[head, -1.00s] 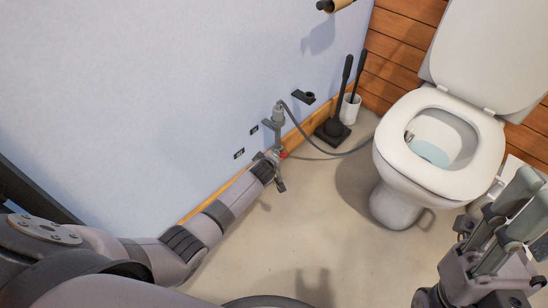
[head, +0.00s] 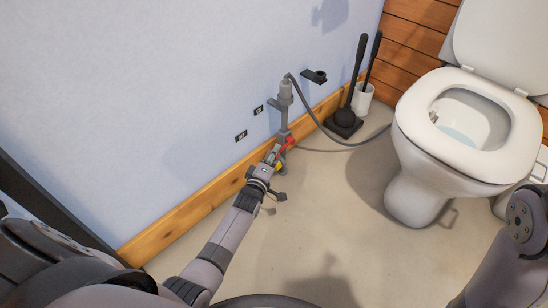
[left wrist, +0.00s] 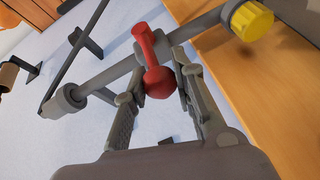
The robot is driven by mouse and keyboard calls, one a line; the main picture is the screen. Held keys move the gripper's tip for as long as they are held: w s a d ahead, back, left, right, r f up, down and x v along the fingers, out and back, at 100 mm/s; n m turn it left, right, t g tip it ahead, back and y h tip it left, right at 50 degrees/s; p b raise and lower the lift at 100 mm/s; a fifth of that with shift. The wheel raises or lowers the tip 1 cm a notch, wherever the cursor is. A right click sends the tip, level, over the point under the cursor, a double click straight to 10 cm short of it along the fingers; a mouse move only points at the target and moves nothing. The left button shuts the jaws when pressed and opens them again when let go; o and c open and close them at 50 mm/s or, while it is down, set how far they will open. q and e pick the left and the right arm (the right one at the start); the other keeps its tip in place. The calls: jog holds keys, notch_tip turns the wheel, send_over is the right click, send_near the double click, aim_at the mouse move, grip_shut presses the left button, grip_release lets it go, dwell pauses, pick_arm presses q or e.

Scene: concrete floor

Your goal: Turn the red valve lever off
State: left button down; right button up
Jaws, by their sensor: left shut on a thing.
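The red valve lever (head: 288,142) sits low on the grey wall pipe (head: 284,115) in the head view. In the left wrist view the lever (left wrist: 155,60) is a red handle with a rounded end, lying between my fingers. My left gripper (head: 276,156) reaches it from the front left and is shut on it; its fingers (left wrist: 158,88) flank the rounded end. A yellow cap (left wrist: 251,20) ends the pipe fitting near the lever. My right gripper is outside the view; only part of my right arm shows at the lower right.
A grey hose (head: 340,140) runs from the pipe top toward the toilet (head: 420,170) at right. A plunger (head: 345,118) and a toilet brush in a white holder (head: 362,98) stand by the wall. A wooden skirting (head: 180,215) lines the wall. The middle floor is clear.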

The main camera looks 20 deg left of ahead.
pick_arm(q)
jog(key=shift+f, duration=0.25)
jog(key=c, duration=1.3)
grip_release()
jog(key=shift+r, duration=0.1)
notch_tip(320, 180, up, 10)
